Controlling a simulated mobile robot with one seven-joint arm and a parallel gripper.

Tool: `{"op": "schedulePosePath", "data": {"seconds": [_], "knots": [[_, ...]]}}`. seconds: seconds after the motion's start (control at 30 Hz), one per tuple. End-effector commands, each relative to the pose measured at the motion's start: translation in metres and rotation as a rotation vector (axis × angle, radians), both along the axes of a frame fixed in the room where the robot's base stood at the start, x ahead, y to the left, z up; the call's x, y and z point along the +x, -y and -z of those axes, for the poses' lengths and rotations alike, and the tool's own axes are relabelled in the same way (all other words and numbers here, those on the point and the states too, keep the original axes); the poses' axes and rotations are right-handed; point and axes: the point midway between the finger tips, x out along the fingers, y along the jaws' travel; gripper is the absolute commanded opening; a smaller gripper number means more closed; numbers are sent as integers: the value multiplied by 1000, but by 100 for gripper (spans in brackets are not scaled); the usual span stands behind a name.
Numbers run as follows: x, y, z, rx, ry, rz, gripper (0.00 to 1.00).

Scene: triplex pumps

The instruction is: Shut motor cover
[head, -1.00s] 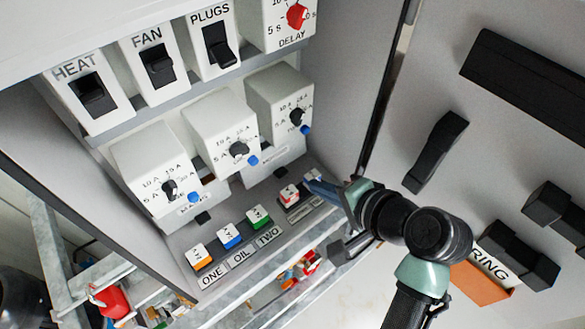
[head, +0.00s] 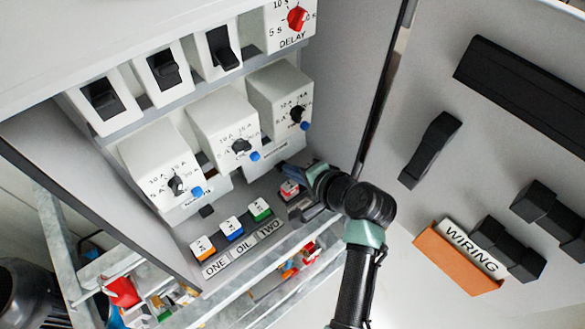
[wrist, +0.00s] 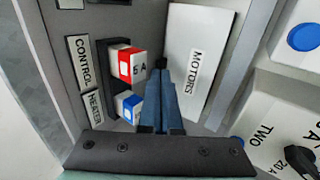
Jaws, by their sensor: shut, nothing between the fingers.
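A white panel lettered MOTORS (wrist: 190,65) lies to the right of the fingers in the wrist view. It also shows in the head view, under the right-hand breaker box (head: 272,160). I cannot tell whether this panel is the motor cover or how far it stands open. My gripper (wrist: 161,66) is shut and empty, its blue fingers between the red fuse block and the panel. In the head view my gripper (head: 284,168) is inside the cabinet, just below the right breaker box. Contact with the panel cannot be told.
A red-and-white fuse block (wrist: 127,64) and a blue one (wrist: 127,105) stand close left of the fingers. More fuse blocks (head: 231,229) line the cabinet's lower shelf. The open cabinet door (head: 490,170) at right carries black handles and an orange WIRING holder (head: 458,262).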

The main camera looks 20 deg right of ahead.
Motion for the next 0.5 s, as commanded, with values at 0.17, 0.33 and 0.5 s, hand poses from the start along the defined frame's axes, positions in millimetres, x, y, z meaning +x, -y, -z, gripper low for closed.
{"op": "schedulePosePath", "data": {"seconds": [0.17, 0.33, 0.5], "knots": [[0, 0, 0, -1, 0, -1, 0], [3, -2, 5, 9, 19, -2, 0], [10, -5, 11, 29, 72, -3, 0]]}}
